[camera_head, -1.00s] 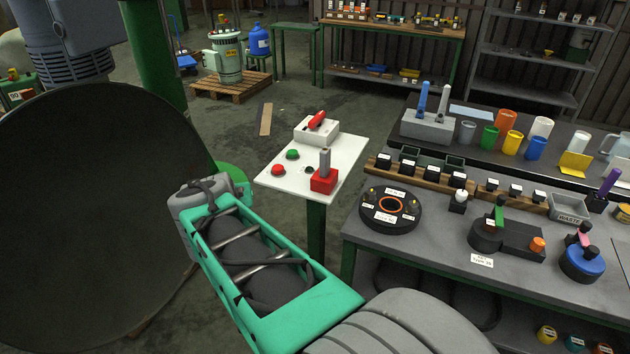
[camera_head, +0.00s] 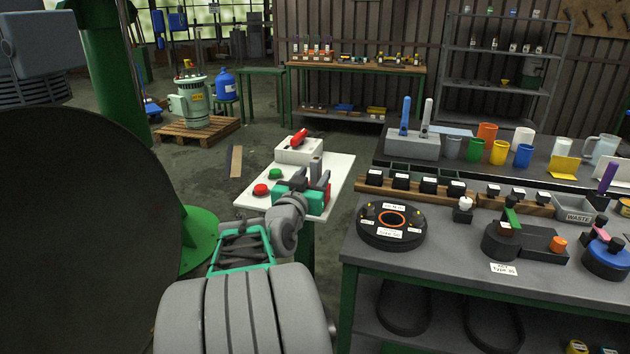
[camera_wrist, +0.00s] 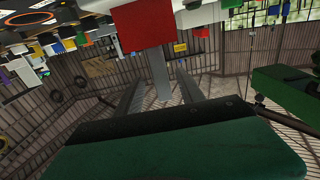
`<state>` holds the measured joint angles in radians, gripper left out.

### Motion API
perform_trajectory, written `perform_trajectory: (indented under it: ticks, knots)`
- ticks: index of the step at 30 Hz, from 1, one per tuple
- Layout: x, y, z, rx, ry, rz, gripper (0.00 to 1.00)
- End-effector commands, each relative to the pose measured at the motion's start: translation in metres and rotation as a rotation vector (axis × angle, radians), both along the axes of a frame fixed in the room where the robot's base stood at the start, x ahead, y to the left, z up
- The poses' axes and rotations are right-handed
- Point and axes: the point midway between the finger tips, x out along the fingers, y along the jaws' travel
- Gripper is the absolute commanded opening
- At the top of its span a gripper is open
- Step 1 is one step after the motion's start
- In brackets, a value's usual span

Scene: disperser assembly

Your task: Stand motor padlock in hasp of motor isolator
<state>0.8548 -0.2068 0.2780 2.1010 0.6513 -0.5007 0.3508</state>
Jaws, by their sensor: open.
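The padlock, a red block (camera_head: 328,197) with a grey upright post (camera_head: 316,168), stands on the white panel, partly hidden by my gripper. My gripper (camera_head: 317,181) is open at its near left side. In the wrist view, which looks upside down, the red block (camera_wrist: 140,26) and grey post (camera_wrist: 158,76) show beyond my gripper (camera_wrist: 155,80). The post appears between the two dark fingers; I cannot tell whether it is fully between them in depth. The motor isolator, a white box (camera_head: 290,156) with a red handle (camera_head: 299,137), sits at the panel's back. Its hasp is too small to make out.
The white panel (camera_head: 343,176) also carries a green button (camera_head: 275,174) and a red button (camera_head: 260,190). A grey workbench (camera_head: 350,245) with a black round fixture (camera_head: 388,238) stands to the right. A large dark disc (camera_head: 90,230) fills the left.

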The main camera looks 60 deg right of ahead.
Motion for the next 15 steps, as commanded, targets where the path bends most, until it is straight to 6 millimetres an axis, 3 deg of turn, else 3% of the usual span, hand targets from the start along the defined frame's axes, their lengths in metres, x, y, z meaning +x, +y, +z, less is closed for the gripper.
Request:
perform_trajectory:
  ticks: [9, 15]
  knots:
    - [0.01, -0.052, 0.005, 0.002, 0.001, -0.001, 0.45]
    - [0.012, -0.059, 0.005, 0.001, 0.0, 0.002, 0.45]
